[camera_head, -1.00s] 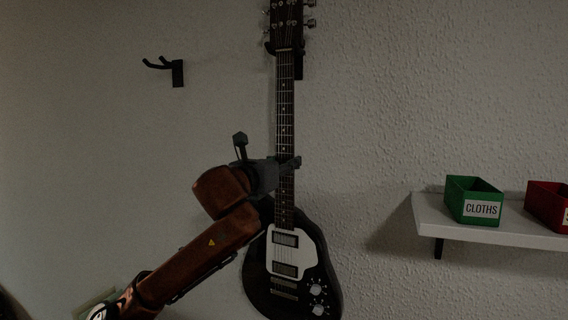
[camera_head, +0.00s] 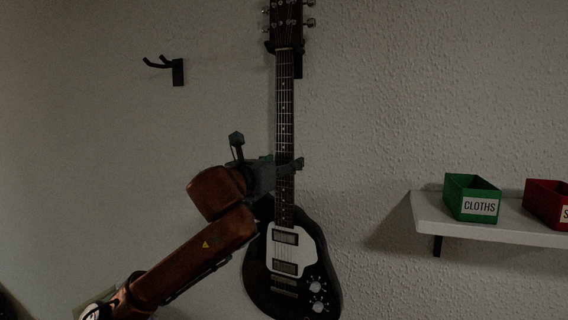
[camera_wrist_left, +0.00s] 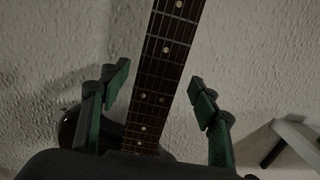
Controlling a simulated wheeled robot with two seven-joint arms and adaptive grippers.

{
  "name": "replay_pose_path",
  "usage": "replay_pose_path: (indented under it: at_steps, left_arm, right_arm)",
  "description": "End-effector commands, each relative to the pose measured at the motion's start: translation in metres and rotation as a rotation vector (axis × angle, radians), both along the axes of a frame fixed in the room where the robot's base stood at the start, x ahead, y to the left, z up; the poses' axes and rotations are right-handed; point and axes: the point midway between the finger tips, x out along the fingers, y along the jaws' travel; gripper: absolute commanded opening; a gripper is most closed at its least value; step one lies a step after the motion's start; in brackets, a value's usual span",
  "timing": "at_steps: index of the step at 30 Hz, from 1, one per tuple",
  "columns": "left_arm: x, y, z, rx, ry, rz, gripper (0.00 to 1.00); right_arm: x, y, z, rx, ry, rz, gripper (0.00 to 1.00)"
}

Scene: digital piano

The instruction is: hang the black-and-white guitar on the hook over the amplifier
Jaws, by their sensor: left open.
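The black-and-white guitar (camera_head: 290,262) hangs upright against the wall, its headstock held at a black wall hook (camera_head: 299,62). Its dark neck (camera_wrist_left: 163,70) also shows in the left wrist view. My left gripper (camera_head: 290,164) is at the lower neck, just above the body. In the left wrist view its two fingers (camera_wrist_left: 160,88) stand open on either side of the neck, with a gap to each side. A second black hook (camera_head: 177,72) on the wall at the left is empty. No amplifier is in view. My right gripper is not in view.
A white shelf (camera_head: 490,230) on the right carries a green box labelled CLOTHS (camera_head: 472,198) and a red box (camera_head: 547,204). The wall between the empty hook and the guitar is bare.

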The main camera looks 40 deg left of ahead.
Motion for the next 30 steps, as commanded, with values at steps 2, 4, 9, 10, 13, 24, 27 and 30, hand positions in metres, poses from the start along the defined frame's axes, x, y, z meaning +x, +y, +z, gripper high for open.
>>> replay_pose_path:
  at_steps: [2,4,9,10,13,24,27,30]
  left_arm:
    - [-0.006,-0.001,0.0,0.0,-0.001,0.001,0.56]
    - [-0.011,-0.002,0.0,0.0,-0.002,0.0,0.56]
    - [-0.022,-0.005,0.0,0.0,-0.005,0.0,0.56]
    - [-0.024,-0.005,0.0,0.0,-0.004,0.0,0.56]
    - [-0.03,-0.007,0.0,0.001,-0.005,0.0,0.56]
    - [-0.036,-0.008,0.0,0.0,-0.005,-0.001,0.56]
    - [-0.037,-0.008,0.001,0.0,-0.006,0.0,0.56]
    - [-0.042,-0.009,0.001,0.0,-0.006,0.0,0.56]
  right_arm:
    - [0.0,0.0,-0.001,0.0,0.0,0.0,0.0]
    - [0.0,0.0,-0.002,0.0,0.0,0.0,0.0]
    - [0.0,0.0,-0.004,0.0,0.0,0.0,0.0]
    - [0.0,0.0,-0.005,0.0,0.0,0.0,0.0]
    - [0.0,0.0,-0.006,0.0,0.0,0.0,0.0]
    - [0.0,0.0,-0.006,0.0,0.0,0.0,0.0]
    - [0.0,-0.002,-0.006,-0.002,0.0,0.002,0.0]
    - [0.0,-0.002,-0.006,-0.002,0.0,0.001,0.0]
